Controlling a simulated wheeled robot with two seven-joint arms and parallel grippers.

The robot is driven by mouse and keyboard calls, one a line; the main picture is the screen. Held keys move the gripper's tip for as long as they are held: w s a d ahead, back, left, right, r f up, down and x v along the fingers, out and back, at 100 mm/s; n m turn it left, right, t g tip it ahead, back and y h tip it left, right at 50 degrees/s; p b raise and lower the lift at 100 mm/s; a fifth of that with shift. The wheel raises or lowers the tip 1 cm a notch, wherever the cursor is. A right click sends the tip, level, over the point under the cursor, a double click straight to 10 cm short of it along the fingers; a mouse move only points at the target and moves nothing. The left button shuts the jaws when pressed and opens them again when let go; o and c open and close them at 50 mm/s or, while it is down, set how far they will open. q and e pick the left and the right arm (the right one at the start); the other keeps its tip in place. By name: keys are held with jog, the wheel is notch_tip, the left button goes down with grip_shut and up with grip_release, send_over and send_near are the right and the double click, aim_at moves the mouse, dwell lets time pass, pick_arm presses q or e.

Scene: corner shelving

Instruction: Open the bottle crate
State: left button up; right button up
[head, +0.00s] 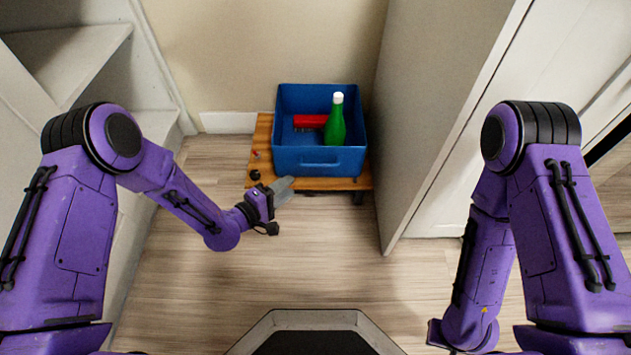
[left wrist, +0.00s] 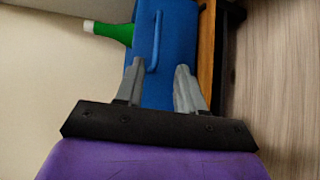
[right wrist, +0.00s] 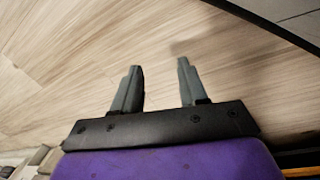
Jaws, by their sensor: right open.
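The bottle crate (head: 320,160) is a blue open-topped box standing on a low wooden board between the walls. A bar handle (head: 321,163) runs along its front face. A green bottle (head: 335,125) with a white cap and a red item (head: 310,121) are inside it. My left gripper (head: 286,187) is just in front of the crate's lower front left. In the left wrist view, its fingers (left wrist: 160,68) are spread and empty, with the handle (left wrist: 157,40) ahead between them. My right gripper (right wrist: 156,85) is open and empty over the floor in the right wrist view.
The wooden board (head: 262,135) extends left of the crate and carries small dark and red bits. A tall grey panel (head: 425,110) stands close on the right. White shelving (head: 70,60) is on the left. The floor (head: 310,250) in front is clear.

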pick_arm(q)
jog(key=w+d+f+h+b, duration=0.1)
jog(key=w+d+f+b, duration=0.1)
jog(key=w+d+b, duration=0.3)
jog(key=x, duration=0.4)
jog(key=shift+w+d+r, duration=0.2)
jog(key=shift+w+r, duration=0.1)
jog(key=shift+w, duration=0.1)
grip_shut()
pick_arm(e)
notch_tip(320, 180, down, 6)
jog(key=d+n+g, duration=0.1)
jog(key=d+n, duration=0.1)
jog(key=d, duration=0.1)
jog(key=shift+s+r, duration=0.2)
jog(key=shift+s, duration=0.1)
